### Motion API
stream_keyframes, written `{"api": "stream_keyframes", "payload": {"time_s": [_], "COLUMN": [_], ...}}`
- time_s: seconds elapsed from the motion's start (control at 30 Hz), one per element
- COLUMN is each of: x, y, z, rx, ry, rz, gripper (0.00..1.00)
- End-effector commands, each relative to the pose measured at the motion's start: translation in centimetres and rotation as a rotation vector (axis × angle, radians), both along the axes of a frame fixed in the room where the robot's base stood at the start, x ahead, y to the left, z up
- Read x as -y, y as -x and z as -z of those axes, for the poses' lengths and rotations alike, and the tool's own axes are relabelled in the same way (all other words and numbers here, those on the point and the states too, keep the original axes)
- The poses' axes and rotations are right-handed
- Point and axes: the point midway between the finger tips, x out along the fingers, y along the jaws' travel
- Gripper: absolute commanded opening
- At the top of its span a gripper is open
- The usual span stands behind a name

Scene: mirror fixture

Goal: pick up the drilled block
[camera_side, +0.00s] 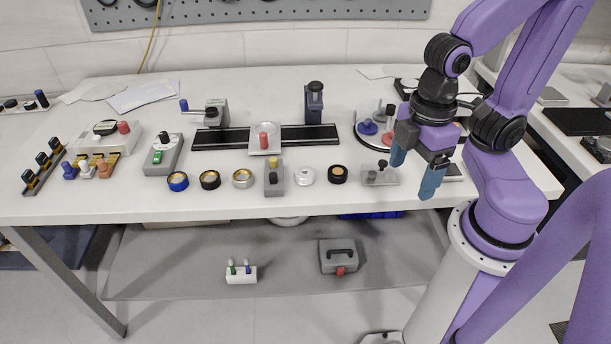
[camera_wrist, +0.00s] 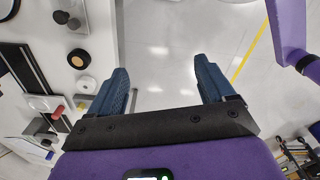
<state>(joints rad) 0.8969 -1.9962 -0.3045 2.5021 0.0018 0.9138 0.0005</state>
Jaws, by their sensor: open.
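My gripper (camera_side: 412,174) is open and empty, its two blue fingers pointing down at the table's front edge, right of a small grey block with dark knobs (camera_side: 380,177). In the wrist view, my gripper (camera_wrist: 160,68) has only floor between its spread fingers. I cannot tell for sure which thing is the drilled block. The small grey block is one candidate; its holes are too small to make out. Another is an upright grey block with a yellow top (camera_side: 274,180), in the front row. A white block holding coloured pegs (camera_side: 240,274) sits on the lower shelf.
Several rings and discs, including a black disc (camera_side: 338,174), line the table's front. Behind them is a dark rail (camera_side: 220,138) with a red-knobbed carriage (camera_side: 264,140). A round tray (camera_side: 362,143) holds coloured pieces near my gripper. A grey case (camera_side: 338,256) is below.

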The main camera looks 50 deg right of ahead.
Motion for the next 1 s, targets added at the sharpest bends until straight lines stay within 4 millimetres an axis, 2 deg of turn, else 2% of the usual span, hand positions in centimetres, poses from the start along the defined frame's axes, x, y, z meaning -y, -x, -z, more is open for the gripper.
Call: {"api": "stream_keyframes", "payload": {"time_s": [0.17,0.27,0.37,0.63,1.0], "x": [-0.1,-0.5,-1.1,-2.2,-1.3], "y": [-0.3,-1.4,-3.4,-10.1,-19.1], "z": [0.0,-0.2,-0.5,-1.1,-1.6], "rx": [-0.001,-0.003,-0.008,-0.021,-0.035], "ry": [0.000,0.001,0.001,0.001,-0.003], "rz": [0.031,0.141,0.340,1.012,1.933], "gripper": [0.82,0.82,0.82,0.82,0.82]}}
